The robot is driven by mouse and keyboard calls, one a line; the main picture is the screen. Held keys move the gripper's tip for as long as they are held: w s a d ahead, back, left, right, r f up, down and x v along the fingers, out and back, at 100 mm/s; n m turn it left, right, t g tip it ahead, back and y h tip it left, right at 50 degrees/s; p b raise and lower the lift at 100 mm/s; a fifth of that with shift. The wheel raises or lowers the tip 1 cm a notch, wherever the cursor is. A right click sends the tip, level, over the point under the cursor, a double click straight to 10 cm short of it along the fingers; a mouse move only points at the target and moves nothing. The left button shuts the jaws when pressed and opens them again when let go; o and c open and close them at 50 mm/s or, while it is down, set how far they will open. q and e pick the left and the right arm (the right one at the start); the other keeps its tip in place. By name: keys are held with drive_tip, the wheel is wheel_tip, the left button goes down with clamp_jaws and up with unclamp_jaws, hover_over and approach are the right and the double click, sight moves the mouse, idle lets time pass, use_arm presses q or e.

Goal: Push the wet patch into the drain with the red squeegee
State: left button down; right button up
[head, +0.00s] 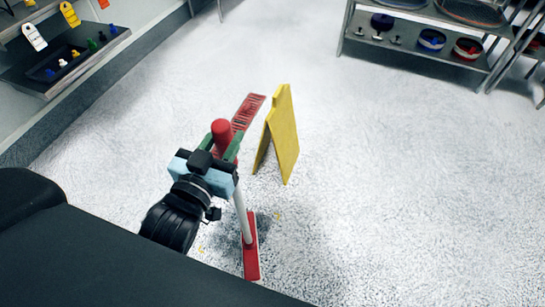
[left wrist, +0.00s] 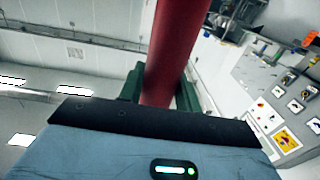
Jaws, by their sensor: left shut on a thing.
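The red squeegee has a red grip (head: 221,136), a white pole (head: 242,218) and a red head (head: 251,246) low on the pale floor. My left gripper (head: 224,150) is shut around the red grip. In the left wrist view, the grip (left wrist: 172,50) stands between the green fingers. The red slotted drain (head: 248,110) lies in the floor beyond the gripper; its near end is partly hidden by the grip and fingers. The floor looks darker and speckled around and right of the head, but I cannot make out a clear edge of the wet patch. My right gripper is not visible.
A yellow folding floor sign (head: 281,132) stands close to the right of the drain. Shelving (head: 415,45) with round tins and pans is at the back right. A dark tray (head: 75,55) hangs at the left wall. Open floor lies to the right.

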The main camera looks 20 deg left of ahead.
use_arm(q)
drive_tip(key=shift+w+b, duration=0.35)
drive_tip(key=shift+b, duration=0.05)
drive_tip(key=shift+w+d+f, duration=0.1)
drive_tip(key=shift+w+d, duration=0.1)
drive_tip(key=shift+d, duration=0.05)
drive_tip(key=w+d+f+m+h, duration=0.4)
drive_tip(key=d+f+h, duration=0.2)
drive_tip(key=d+h, duration=0.1)
drive_tip(key=w+a+f+m+g+h+b, duration=0.1)
drive_tip(key=w+a+f+g, duration=0.1)
drive_tip(key=w+f, duration=0.2)
wheel_tip(320, 180, down, 4)
drive_tip(key=shift+w+r+m+h+b, duration=0.25)
drive_tip(key=shift+m+h+b, duration=0.1)
drive_tip(key=shift+m+h, duration=0.05)
drive_tip(key=shift+d+f, duration=0.1)
drive_tip(key=shift+f, duration=0.05)
